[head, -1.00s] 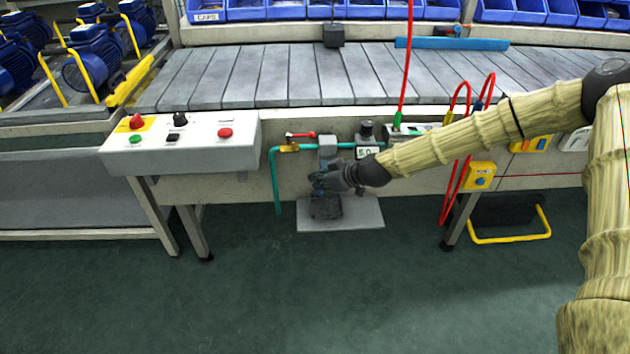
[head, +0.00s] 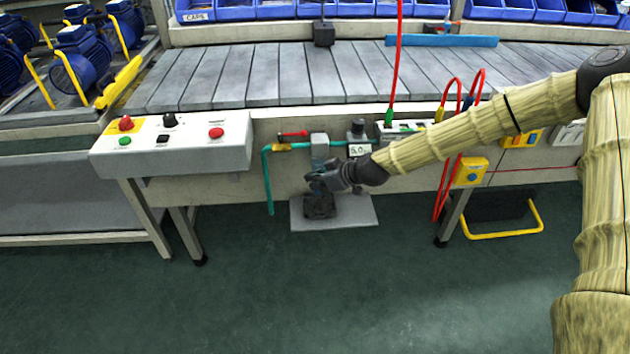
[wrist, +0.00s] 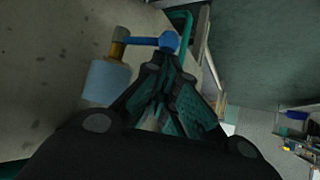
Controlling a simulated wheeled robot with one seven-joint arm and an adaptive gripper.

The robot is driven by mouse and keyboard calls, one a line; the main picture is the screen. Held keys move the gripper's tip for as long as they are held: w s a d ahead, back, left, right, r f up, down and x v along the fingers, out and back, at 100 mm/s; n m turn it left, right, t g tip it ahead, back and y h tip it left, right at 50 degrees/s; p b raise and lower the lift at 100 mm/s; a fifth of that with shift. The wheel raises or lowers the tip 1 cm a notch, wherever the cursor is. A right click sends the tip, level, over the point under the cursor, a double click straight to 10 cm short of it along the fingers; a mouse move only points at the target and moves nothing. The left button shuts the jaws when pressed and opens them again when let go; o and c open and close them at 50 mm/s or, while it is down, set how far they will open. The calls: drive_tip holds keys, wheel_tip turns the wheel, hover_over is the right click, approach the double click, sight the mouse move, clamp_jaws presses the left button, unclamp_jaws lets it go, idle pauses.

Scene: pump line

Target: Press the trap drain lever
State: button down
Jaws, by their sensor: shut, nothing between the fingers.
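The trap drain lever (wrist: 146,41) shows in the wrist view as a short blue arm with a round blue end. It comes out of a brass fitting (wrist: 118,45) above a pale, cloudy trap bowl (wrist: 106,82). My gripper (wrist: 166,62) is shut and empty, its fingertips pointing at the lever's round end and very close to it. I cannot tell whether they touch. In the head view my gripper (head: 312,181) is below the grey block (head: 320,146) on the teal pipe, and it and my wrist hide the lever there.
A red-handled valve (head: 293,134) and a gauge marked 5.0 (head: 359,150) sit on the same pipe line. A grey plate (head: 352,214) lies on the floor below. Red hoses (head: 447,180) hang to the right. A control box (head: 172,148) stands left.

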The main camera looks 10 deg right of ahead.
drive_tip(key=shift+s, duration=0.1)
drive_tip(key=shift+s+d, duration=0.4)
drive_tip(key=shift+s, duration=0.2)
drive_tip(key=v, duration=1.2)
idle(0.4)
drive_tip(key=shift+d, duration=0.1)
drive_tip(key=shift+f, duration=0.1)
